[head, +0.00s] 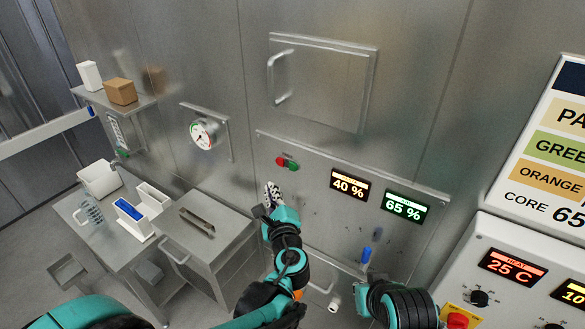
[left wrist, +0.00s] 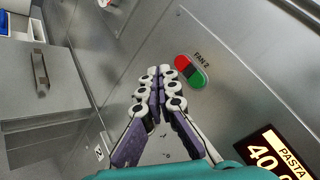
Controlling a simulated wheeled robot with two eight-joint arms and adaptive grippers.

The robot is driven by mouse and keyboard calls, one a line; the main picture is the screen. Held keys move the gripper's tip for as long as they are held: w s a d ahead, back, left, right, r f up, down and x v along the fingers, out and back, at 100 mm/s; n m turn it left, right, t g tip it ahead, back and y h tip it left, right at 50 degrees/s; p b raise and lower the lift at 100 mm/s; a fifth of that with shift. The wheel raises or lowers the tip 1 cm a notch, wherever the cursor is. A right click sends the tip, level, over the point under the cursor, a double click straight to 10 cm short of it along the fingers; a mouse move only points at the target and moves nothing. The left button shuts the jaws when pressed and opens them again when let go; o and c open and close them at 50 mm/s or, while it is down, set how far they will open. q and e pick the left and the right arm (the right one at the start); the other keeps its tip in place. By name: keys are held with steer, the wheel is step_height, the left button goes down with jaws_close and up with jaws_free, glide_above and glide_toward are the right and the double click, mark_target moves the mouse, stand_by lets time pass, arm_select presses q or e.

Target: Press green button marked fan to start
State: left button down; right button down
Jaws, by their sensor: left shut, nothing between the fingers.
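A small red and green button pair sits on the steel wall panel. The green button (head: 294,167) is on the right of the pair, beside the red button (head: 281,161). In the left wrist view the green button (left wrist: 196,78) is at the lower right of the red one (left wrist: 182,62), with the label "FAN 2" above them. My left gripper (head: 270,187) is shut and empty, in front of the panel and a little below the buttons in the head view. In the left wrist view its closed fingertips (left wrist: 159,72) appear left of the buttons, apart from them in the picture.
Two displays, 40 % (head: 349,186) and 65 % (head: 404,206), are right of the buttons. A handled hatch (head: 325,80) is above. A steel box (head: 205,230) and a table with white bins (head: 100,180) stand left. A control console (head: 500,285) is at right.

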mark_target(293, 167)
arm_select(q)
steer(key=shift+w+d, duration=0.75)
steer(key=shift+w, duration=0.25)
steer(key=shift+w+d, duration=0.7)
steer(key=shift+w, duration=0.3)
steer(key=shift+w+d, duration=0.75)
steer(key=shift+w, duration=0.25)
steer(key=shift+w, duration=0.1)
steer(key=shift+w+d+b, duration=0.25)
steer(key=shift+b, duration=0.1)
steer(key=shift+w+d, duration=0.25)
steer(key=shift+w, duration=0.05)
steer(key=shift+s+a, duration=0.5)
steer(key=shift+s, duration=0.15)
